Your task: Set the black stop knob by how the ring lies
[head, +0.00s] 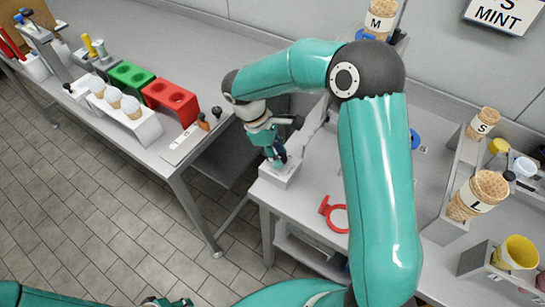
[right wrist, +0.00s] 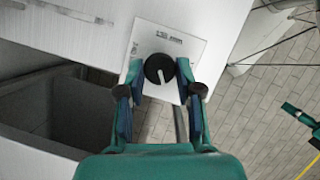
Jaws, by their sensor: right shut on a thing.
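The black stop knob (right wrist: 159,69) sits on a white box with printed marks in the right wrist view. Its white pointer line points down toward my gripper and slightly right. My right gripper (right wrist: 160,82) has its fingers on both sides of the knob, shut on it. In the head view my right gripper (head: 277,160) is over the white box (head: 281,174) at the right table's near corner and hides the knob. A red ring (head: 337,216) with a tab lies on that table, right of the box. Part of my left gripper (head: 167,301) shows at the bottom edge; its fingers are unclear.
The left table holds a green block (head: 130,76), a red block (head: 170,99) and a white rack of cones (head: 125,115). A blue ring (head: 415,139) lies behind my right arm. A gap separates the tables.

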